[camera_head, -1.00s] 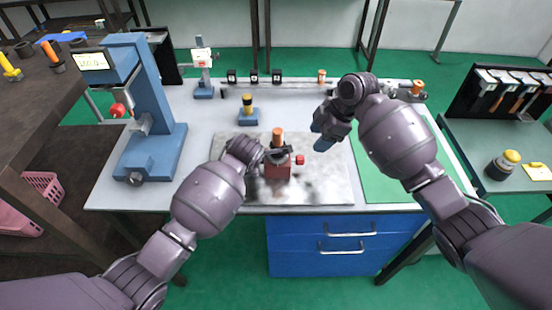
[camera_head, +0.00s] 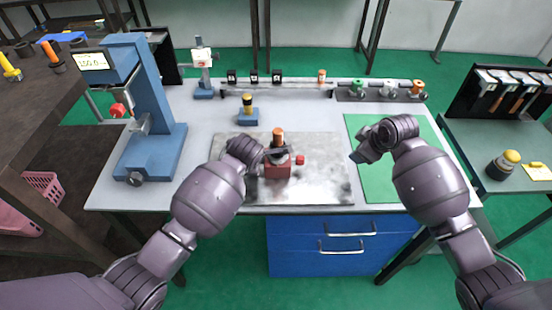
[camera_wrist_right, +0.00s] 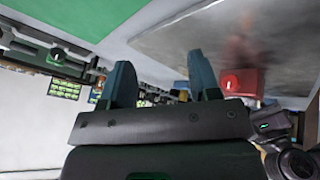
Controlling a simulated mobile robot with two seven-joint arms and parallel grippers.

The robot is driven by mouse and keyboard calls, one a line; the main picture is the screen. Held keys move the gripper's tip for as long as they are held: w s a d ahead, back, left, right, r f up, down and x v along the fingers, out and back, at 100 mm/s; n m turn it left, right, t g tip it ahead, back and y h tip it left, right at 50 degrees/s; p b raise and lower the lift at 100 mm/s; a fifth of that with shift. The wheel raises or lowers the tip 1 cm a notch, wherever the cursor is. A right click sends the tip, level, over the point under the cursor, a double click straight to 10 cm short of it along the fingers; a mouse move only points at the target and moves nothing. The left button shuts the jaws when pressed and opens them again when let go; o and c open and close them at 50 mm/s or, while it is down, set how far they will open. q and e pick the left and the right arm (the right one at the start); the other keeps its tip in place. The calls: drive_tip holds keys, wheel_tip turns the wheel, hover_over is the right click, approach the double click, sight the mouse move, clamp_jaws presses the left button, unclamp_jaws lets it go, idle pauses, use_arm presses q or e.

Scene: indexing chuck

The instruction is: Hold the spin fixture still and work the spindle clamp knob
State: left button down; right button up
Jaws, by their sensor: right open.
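The spin fixture is a red block (camera_head: 278,170) with an orange-topped post (camera_head: 278,135), standing on the grey metal plate. A small red knob (camera_head: 300,160) sticks out at its right side. My left gripper (camera_head: 274,153) is at the fixture's upper left, its dark fingers against or around it; whether they are closed is hidden. My right gripper (camera_head: 358,157) is open and empty, to the right of the knob and clearly apart from it. In the right wrist view its two fingers (camera_wrist_right: 162,85) are spread, with the red fixture (camera_wrist_right: 243,82) beyond the right finger.
The metal plate (camera_head: 330,185) lies beside a green mat (camera_head: 365,135). A blue press (camera_head: 150,130) stands at left, and a small blue stand (camera_head: 248,116) behind the plate. Several coloured knobbed parts line the back right. The space between right gripper and knob is clear.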

drive_tip(key=s+d+f+m+t+h, duration=0.1)
drive_tip(key=d, duration=0.3)
drive_tip(key=s+d+f+m+t+h, duration=0.1)
drive_tip(key=d+m, duration=0.1)
drive_tip(key=d, duration=0.2)
drive_tip(key=s+d+f+m+t+h, duration=0.1)
drive_tip(key=d, duration=0.3)
drive_tip(key=shift+s+f+m+h, duration=0.3)
drive_tip(key=shift+m+h, duration=0.1)
drive_tip(key=shift+s+d+f+h, duration=0.1)
drive_tip(key=shift+s+d+h, duration=0.25)
drive_tip(key=shift+d, duration=0.45)
use_arm(q)
drive_tip(key=c, duration=0.9)
unclamp_jaws()
drive_tip(key=v, duration=1.2)
use_arm(e)
drive_tip(key=shift+m, duration=0.3)
